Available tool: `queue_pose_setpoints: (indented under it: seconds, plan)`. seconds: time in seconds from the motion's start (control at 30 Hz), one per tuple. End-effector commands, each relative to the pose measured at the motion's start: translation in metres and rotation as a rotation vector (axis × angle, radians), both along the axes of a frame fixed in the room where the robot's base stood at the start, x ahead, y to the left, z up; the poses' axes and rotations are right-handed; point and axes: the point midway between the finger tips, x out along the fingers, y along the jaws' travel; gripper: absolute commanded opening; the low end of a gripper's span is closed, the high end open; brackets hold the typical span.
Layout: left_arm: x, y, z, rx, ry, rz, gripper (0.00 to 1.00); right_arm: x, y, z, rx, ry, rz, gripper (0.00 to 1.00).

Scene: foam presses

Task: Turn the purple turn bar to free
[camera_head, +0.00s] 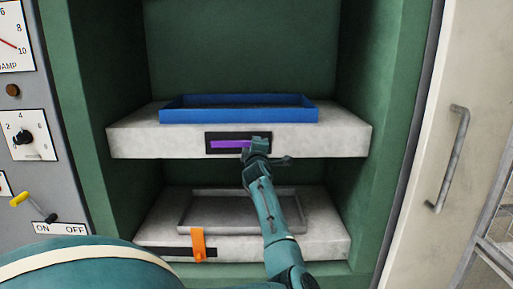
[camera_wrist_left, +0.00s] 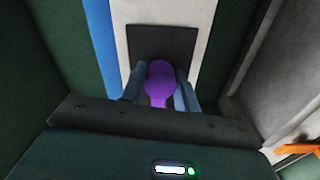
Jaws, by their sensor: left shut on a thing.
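The purple turn bar (camera_head: 229,144) lies about level, left to right, on a black plate (camera_head: 215,135) on the front of the upper shelf. My left gripper (camera_head: 259,148) is at the bar's right end and hides that end in the head view. In the left wrist view the rounded purple bar (camera_wrist_left: 160,82) sits between the two fingers of my left gripper (camera_wrist_left: 160,92), which is shut on it. The black plate (camera_wrist_left: 162,43) shows behind it. My right gripper is not in view.
A blue tray (camera_head: 240,116) rests on the upper shelf (camera_head: 150,143). Below, a grey tray (camera_head: 185,215) is on the lower shelf, with an orange bar (camera_head: 198,243) hanging down at its front. Green press walls (camera_head: 90,90) stand on both sides.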

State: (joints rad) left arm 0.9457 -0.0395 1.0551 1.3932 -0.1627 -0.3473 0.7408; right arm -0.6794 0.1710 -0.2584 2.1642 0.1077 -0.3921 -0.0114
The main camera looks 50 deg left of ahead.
Motion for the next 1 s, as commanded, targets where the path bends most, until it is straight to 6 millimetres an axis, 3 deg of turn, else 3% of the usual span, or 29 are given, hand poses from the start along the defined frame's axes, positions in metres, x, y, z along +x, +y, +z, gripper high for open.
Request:
queue_pose_setpoints:
  seconds: [0.17,0.2,0.47,0.77,1.0]
  plan:
    - [0.000,0.000,0.003,0.000,-0.009,0.001,0.00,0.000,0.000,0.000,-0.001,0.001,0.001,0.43]
    - [0.000,0.000,0.003,0.000,-0.009,0.001,0.31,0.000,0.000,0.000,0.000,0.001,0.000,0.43]
    - [0.000,0.000,0.002,0.000,-0.004,0.000,0.52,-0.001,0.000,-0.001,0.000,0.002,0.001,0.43]
    - [-0.002,-0.003,0.001,0.000,-0.001,0.000,0.52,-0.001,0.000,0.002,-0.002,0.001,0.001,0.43]
    - [-0.025,-0.030,0.006,0.000,0.000,0.000,0.52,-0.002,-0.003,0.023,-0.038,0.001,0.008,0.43]
